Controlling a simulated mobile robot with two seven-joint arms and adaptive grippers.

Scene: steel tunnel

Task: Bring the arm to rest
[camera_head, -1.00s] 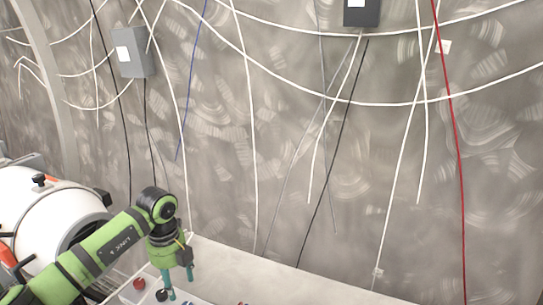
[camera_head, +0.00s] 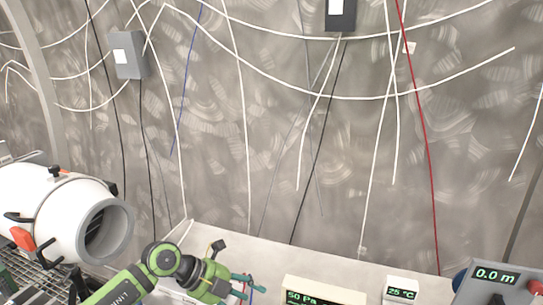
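My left arm comes in from the lower left, green with black joints. Its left gripper (camera_head: 252,284) is over the near part of the pale bench top, with its teal fingers pointing right. The fingers look apart, with nothing clearly held between them. Small red and blue items show close by the fingers, partly hidden. My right arm and gripper are not in view.
A pale bench top (camera_head: 300,262) runs along the grey wall. On it stand a "50 Pa" display (camera_head: 325,292), a "25 °C" display (camera_head: 401,290) and a "0.0 m" box (camera_head: 495,280). A white cylinder (camera_head: 60,212) with an open end lies at left. Cables hang on the wall.

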